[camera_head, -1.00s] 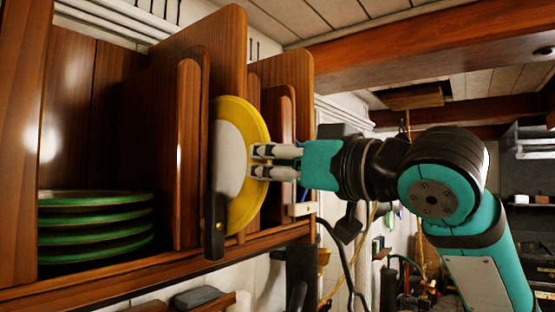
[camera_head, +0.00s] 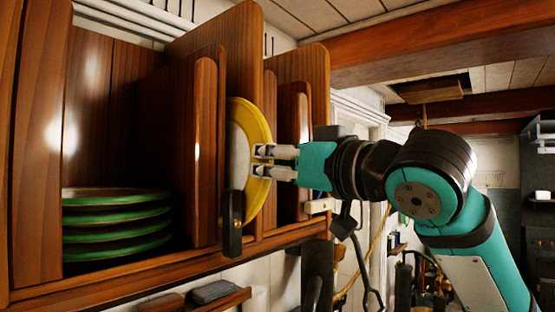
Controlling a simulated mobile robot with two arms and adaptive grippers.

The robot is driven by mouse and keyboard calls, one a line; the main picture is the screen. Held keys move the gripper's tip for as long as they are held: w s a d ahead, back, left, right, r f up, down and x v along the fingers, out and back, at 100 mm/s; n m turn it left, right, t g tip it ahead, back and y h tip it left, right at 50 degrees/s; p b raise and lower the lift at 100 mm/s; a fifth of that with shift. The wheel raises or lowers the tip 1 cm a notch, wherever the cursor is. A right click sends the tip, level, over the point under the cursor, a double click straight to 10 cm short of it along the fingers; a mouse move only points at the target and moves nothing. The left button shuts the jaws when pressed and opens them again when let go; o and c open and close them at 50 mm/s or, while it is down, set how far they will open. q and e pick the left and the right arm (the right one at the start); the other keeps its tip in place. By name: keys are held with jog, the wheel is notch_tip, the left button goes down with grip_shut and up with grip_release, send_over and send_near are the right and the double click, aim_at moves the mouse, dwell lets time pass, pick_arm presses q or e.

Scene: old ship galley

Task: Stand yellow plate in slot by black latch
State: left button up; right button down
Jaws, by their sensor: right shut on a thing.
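The yellow plate (camera_head: 263,125), with a pale grey middle, stands upright on edge in a narrow slot of the wooden rack (camera_head: 150,290). My right gripper (camera_head: 262,161) is shut on the plate's rim from the right. The black latch (camera_head: 232,224) stands upright at the front edge of the slot and covers the plate's lower left part. Wooden dividers stand on both sides of the plate. Whether its lower edge touches the slot floor is hidden. My left gripper is not in view.
Several green-rimmed plates (camera_head: 115,230) lie stacked in the left compartment. Further wooden dividers (camera_head: 292,130) stand right of the plate, close to my gripper. A white block (camera_head: 319,206) sits at the rack's right end. A ceiling beam (camera_head: 440,45) runs above my arm.

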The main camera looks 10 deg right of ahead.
aim_at(246, 171)
jog(key=shift+s+a+p+x, duration=0.15)
jog(key=shift+p+x, duration=0.35)
jog(key=shift+x, duration=0.8)
jog(key=shift+s+a+p+x, duration=0.15)
jog(key=shift+p+x, duration=0.3)
jog(key=shift+x, duration=0.85)
jog(key=shift+w+f, duration=0.1)
jog(key=shift+f, duration=0.2)
jog(key=shift+a+f+b, duration=0.15)
jog(key=shift+f+b, duration=0.2)
jog(key=shift+b, duration=0.05)
jog(key=shift+f, duration=0.15)
jog(key=shift+w, duration=0.1)
jog(key=c, duration=1.4)
grip_release()
jog(key=shift+c, duration=0.2)
jog(key=shift+o, duration=0.5)
jog(key=shift+f, duration=0.1)
